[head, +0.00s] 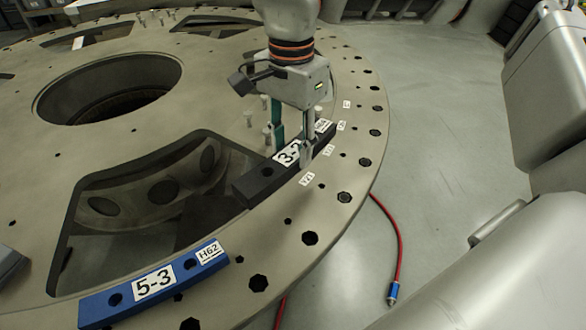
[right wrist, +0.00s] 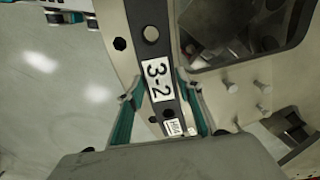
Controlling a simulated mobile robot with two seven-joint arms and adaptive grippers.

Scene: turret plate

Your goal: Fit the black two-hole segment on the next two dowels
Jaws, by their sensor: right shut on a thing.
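The black segment (head: 256,185), labelled 3-2, lies along the plate's rim beside a large cutout. One of its holes shows at the near end. It also shows in the right wrist view (right wrist: 143,14), with a hole at each side of the label. My right gripper (head: 292,152) is shut on the segment, its teal fingers on both long sides near the labels; it also shows in the right wrist view (right wrist: 162,105). I cannot tell whether the segment touches the plate or whether dowels are under it.
A blue segment (head: 128,300), labelled 5-3, sits on the near rim of the turret plate (head: 130,160). Several pale pins (head: 248,118) stand inward of my right gripper.

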